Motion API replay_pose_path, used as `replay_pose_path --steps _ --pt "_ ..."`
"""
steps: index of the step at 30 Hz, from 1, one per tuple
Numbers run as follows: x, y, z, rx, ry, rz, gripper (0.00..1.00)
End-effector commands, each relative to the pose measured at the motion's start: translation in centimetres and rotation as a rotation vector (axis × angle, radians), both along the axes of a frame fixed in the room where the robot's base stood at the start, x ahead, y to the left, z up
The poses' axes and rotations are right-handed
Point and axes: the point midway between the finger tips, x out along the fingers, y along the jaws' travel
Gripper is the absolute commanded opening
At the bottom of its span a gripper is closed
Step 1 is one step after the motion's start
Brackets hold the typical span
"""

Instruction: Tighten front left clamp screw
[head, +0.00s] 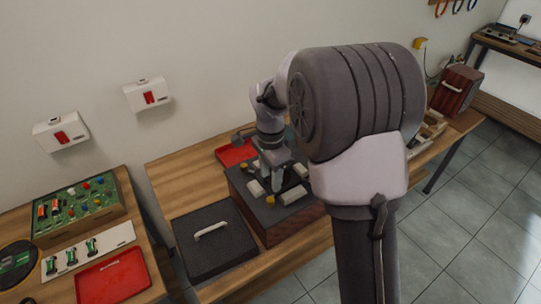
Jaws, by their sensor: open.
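In the head view, a dark-topped block with wooden sides (263,222) stands on the wooden workbench. On its top are several pale blocks, one of them a pale block (293,195) near the front right, and yellow knob-like parts, one a yellow knob (269,201) near the front edge. These may be the clamps and their screws, but they are too small to tell. My gripper (275,178) points down over the middle of the block top and is open. I cannot tell whether it touches anything. My arm hides the right part of the block.
A black lidded box with a white handle (213,243) stands left of the block. A red tray (236,152) lies behind it. A second table at the left holds a green circuit board (78,208) and a red tray (113,277). A red toolbox (456,92) stands at the far right.

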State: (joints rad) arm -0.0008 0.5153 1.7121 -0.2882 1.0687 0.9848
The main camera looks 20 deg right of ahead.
Motion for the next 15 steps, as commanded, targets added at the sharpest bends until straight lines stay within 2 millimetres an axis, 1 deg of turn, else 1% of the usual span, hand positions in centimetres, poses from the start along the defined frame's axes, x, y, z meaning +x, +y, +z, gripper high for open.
replay_pose_path --steps 1,3,6,10,15 --pt "0.1 0.0 2.1 0.0 -0.004 -0.001 0.45" --pt "0.1 0.0 4.1 0.0 -0.003 0.0 0.45" --pt "0.1 0.0 6.2 0.001 -0.003 -0.001 0.45" --pt "0.0 0.0 7.6 0.0 -0.001 0.0 0.45" --pt "0.0 0.0 7.8 0.0 0.0 0.0 0.45"
